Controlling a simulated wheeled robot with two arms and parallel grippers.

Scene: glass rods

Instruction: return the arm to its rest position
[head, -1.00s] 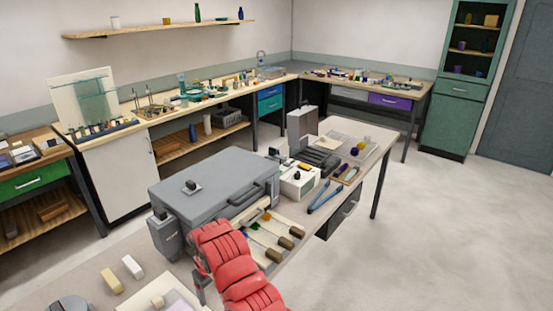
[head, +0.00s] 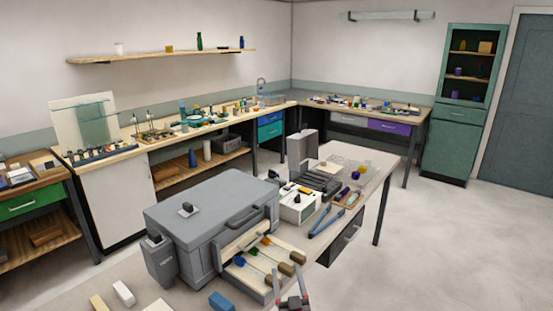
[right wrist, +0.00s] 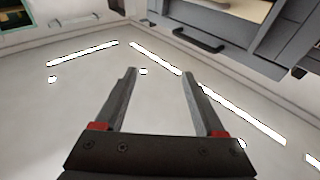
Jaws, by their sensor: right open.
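My right gripper (head: 290,277) shows at the bottom edge of the head view, its two grey fingers apart with red at their bases. In the right wrist view the fingers (right wrist: 159,74) are spread with nothing between them. The red arm links are out of the head view. My left gripper is not in view. Several rods with wooden handles (head: 284,268) and coloured parts lie on the pale tray (head: 231,247) at the grey box's front. The gripper appears just in front of these handles; contact cannot be told.
The grey box (head: 205,213) fills the table's near part. A white device (head: 297,209) and blue tongs (head: 326,220) lie beyond the tray. A blue block (head: 221,301) is near the bottom edge. Open floor (head: 450,245) lies right of the table.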

